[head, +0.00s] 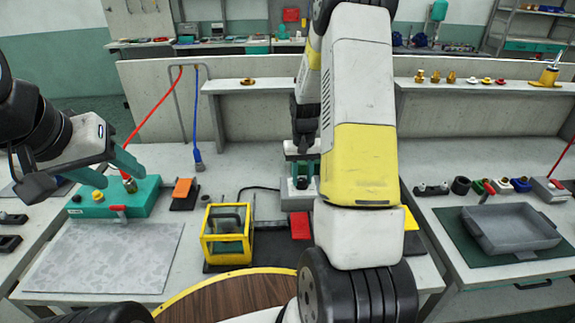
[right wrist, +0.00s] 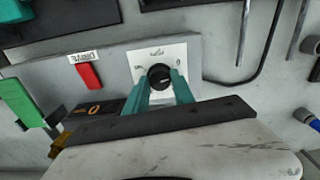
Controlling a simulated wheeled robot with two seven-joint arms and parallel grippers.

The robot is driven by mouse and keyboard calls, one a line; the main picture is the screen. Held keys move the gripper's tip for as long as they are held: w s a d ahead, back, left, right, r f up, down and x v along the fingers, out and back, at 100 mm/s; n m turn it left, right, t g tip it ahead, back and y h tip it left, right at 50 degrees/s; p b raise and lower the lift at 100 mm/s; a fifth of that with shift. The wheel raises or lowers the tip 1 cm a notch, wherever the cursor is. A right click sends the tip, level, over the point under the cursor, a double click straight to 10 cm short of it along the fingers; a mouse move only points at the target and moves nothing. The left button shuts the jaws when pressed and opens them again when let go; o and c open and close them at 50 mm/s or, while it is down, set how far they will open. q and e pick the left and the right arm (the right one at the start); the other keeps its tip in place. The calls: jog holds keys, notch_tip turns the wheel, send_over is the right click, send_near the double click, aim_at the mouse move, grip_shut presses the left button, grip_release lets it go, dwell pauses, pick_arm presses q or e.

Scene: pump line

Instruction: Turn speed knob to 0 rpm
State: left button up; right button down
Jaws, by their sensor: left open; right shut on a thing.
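The speed knob (right wrist: 159,76) is a round black knob on a white dial plate (right wrist: 180,52) in the right wrist view. The plate is on a grey control box (right wrist: 118,66); its small marks are too blurred to read surely. My right gripper (right wrist: 161,84) is shut on the knob, one teal finger on each side. In the head view my right arm hides much of the grey box (head: 297,197), and the knob is hard to make out there. My left gripper (head: 124,168) is open, over the green box at the left.
A red switch (right wrist: 90,76) is beside the knob on the grey box. A yellow-framed cage (head: 228,255) and a red pad (head: 300,225) stand nearby. The green box (head: 90,205) is at left; a grey tray (head: 510,228) is on the right bench. A dark cable (right wrist: 265,62) curves beside the box.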

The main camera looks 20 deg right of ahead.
aim_at(302, 180)
jog(key=shift+r+n, duration=0.1)
jog(key=shift+n, duration=1.5)
jog(key=c, duration=1.1)
grip_release()
jog(key=shift+o, duration=0.2)
notch_tip(302, 180, up, 7)
jog(key=shift+r, duration=0.35)
